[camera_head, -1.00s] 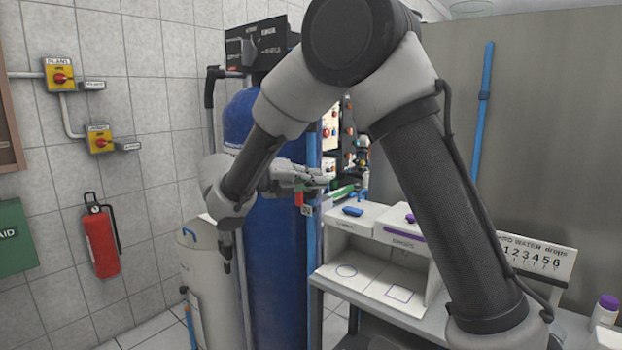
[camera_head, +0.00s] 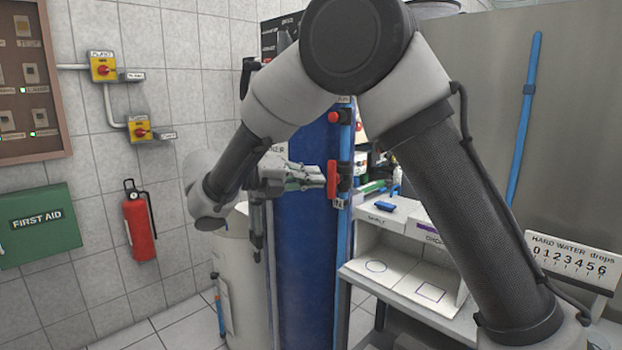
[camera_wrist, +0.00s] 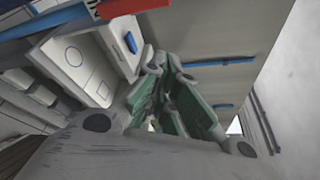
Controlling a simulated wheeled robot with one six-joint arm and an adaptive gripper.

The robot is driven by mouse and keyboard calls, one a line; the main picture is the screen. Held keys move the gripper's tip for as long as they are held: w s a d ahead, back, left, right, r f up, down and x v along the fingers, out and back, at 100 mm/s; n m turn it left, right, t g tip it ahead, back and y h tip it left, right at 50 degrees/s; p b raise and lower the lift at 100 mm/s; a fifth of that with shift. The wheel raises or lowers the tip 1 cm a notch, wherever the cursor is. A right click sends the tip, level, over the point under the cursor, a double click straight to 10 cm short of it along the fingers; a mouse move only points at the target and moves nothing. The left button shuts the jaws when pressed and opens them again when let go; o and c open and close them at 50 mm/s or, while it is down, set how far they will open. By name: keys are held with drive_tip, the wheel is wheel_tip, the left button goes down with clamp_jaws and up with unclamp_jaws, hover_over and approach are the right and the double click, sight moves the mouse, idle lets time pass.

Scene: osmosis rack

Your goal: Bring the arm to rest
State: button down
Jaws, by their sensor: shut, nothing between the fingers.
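My gripper (camera_head: 312,178) is in the middle of the head view, shut and empty, its fingers pointing right. Its tips are close to a red handle (camera_head: 332,180) on a blue upright; whether they touch I cannot tell. In the wrist view my gripper (camera_wrist: 152,68) shows its green-padded fingers together, with a red bar (camera_wrist: 130,8) at the top edge. My arm is raised and bent, and it covers much of the middle and right of the head view.
A blue tank (camera_head: 305,255) stands directly behind my gripper. A white sample stand (camera_head: 410,285) with a blue item (camera_head: 378,205) is on the bench to the right. A fire extinguisher (camera_head: 139,222) and a first aid box (camera_head: 38,225) are on the left wall.

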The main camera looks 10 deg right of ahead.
drive_tip(key=s+d+f+m+g+y, duration=0.25)
drive_tip(key=s+d+f+m, duration=0.2)
drive_tip(key=m, duration=0.25)
drive_tip(key=s+d+f+m+g+y, duration=0.2)
drive_tip(key=s+d+f+m+y, duration=0.15)
drive_tip(key=f+m, duration=0.35)
drive_tip(key=s+d+r+m+t+y, duration=0.2)
drive_tip(key=s+d+r+m+y, duration=0.1)
drive_tip(key=s+d+m, duration=0.5)
drive_tip(key=s+d+r+m+t+y, duration=0.2)
drive_tip(key=s+d+r+m+y, duration=0.2)
drive_tip(key=s+m, duration=0.7)
drive_tip(key=d+m+y, duration=0.1)
drive_tip(key=d+y, duration=0.1)
drive_tip(key=d, duration=0.2)
drive_tip(key=shift+s+d, duration=0.3)
